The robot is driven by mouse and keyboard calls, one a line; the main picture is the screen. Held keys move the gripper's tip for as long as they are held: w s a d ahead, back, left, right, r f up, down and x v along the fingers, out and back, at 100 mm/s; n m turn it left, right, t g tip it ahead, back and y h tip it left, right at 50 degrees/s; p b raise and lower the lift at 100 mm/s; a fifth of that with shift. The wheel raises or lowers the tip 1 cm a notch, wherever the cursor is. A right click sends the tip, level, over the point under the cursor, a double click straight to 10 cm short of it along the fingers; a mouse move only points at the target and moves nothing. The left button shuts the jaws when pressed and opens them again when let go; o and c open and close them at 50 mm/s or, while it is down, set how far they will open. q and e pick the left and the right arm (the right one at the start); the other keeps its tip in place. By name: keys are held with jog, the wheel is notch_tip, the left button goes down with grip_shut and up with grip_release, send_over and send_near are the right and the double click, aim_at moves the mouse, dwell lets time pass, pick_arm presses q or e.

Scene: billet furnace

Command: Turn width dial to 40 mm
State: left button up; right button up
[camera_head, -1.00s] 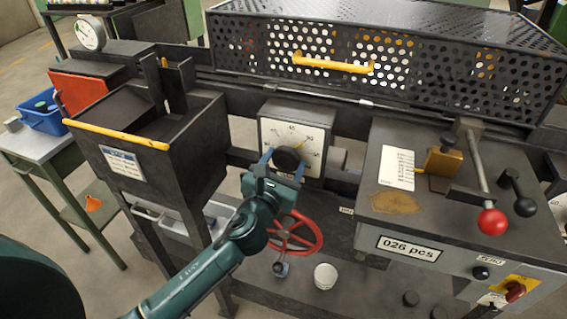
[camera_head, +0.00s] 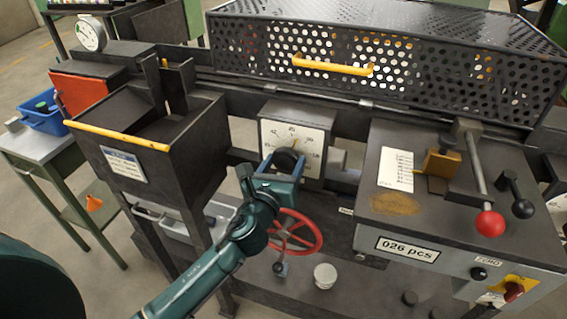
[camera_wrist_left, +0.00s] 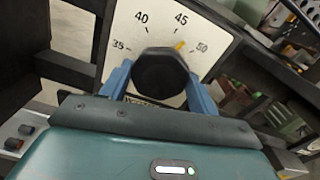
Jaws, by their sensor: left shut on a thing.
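The width dial (camera_head: 292,138) is a white square face with dark numbers, on the machine front in the middle of the head view. In the left wrist view the dial face (camera_wrist_left: 206,28) shows 35, 40, 45 and 50. Its yellow pointer (camera_wrist_left: 180,45) stands between 45 and 50. The black knob (camera_wrist_left: 161,73) sits at the face's lower middle. My left gripper (camera_head: 284,163) has its two blue fingers on either side of the knob and is shut on it. The fingers hide the lower part of the face. My right gripper is not in view.
A red handwheel (camera_head: 295,232) is just below the gripper. A dark hopper with a yellow edge (camera_head: 118,134) stands to the left. A grey control box (camera_head: 405,235) with a red-knobbed lever (camera_head: 491,223) stands to the right. A perforated guard (camera_head: 400,75) is above.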

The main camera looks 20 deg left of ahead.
pick_arm(q)
jog(key=n, duration=1.2)
jog(key=shift+n, duration=0.4)
dwell(0.3)
jog(key=o, duration=1)
jog(key=s, duration=0.4)
jog(key=s+b, duration=0.1)
jog(key=s, duration=0.8)
jog(key=shift+s+a+b, duration=0.1)
jog(key=shift+a+b, duration=0.15)
jog(key=shift+b, duration=0.1)
